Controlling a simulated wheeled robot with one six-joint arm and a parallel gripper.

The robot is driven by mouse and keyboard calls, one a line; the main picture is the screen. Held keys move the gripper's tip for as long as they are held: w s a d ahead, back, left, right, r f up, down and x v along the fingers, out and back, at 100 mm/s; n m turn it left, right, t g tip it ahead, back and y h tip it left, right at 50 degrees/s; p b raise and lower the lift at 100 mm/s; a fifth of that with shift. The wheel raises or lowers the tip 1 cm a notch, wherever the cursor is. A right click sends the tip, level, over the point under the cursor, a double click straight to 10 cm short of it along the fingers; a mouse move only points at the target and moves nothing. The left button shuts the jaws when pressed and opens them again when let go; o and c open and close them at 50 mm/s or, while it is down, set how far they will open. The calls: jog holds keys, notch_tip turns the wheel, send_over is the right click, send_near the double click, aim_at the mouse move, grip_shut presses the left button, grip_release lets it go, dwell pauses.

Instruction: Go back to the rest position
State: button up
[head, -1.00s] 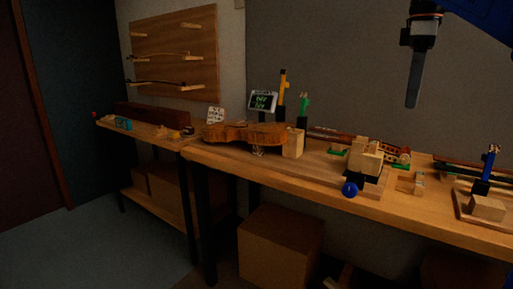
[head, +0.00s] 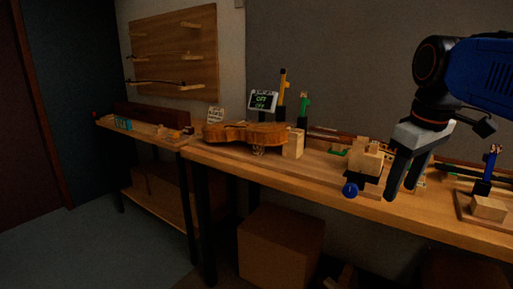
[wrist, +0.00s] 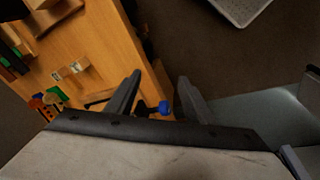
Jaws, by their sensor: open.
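My gripper (head: 401,190) hangs from my blue arm at the right of the head view, fingers pointing down, in front of the bench's edge. In the wrist view my gripper (wrist: 160,80) has its two dark fingers apart with nothing held between them. A blue ball-shaped knob (head: 350,190) on the wooden block fixture (head: 366,158) is just left of the fingers in the head view. The knob (wrist: 163,107) also shows between the fingers in the wrist view, apparently beyond them. My arm and gripper hide part of the bench behind them.
A violin (head: 240,134) lies on the workbench (head: 290,170), near a small display (head: 263,100). A blue post on a wooden base (head: 488,207) stands at the right. A cardboard box (head: 278,245) sits below. A pale tray (wrist: 243,8) shows in the wrist view. Floor in front is clear.

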jog(key=s+a+f+m+t, duration=0.1)
jog(key=s+f, duration=0.4)
jog(key=f, duration=0.6)
jog(key=s+a+f+m+t, duration=0.1)
jog(key=s+f+m, duration=0.3)
jog(key=f, duration=0.7)
jog(key=shift+s+a, duration=0.25)
jog(key=shift+s, duration=0.7)
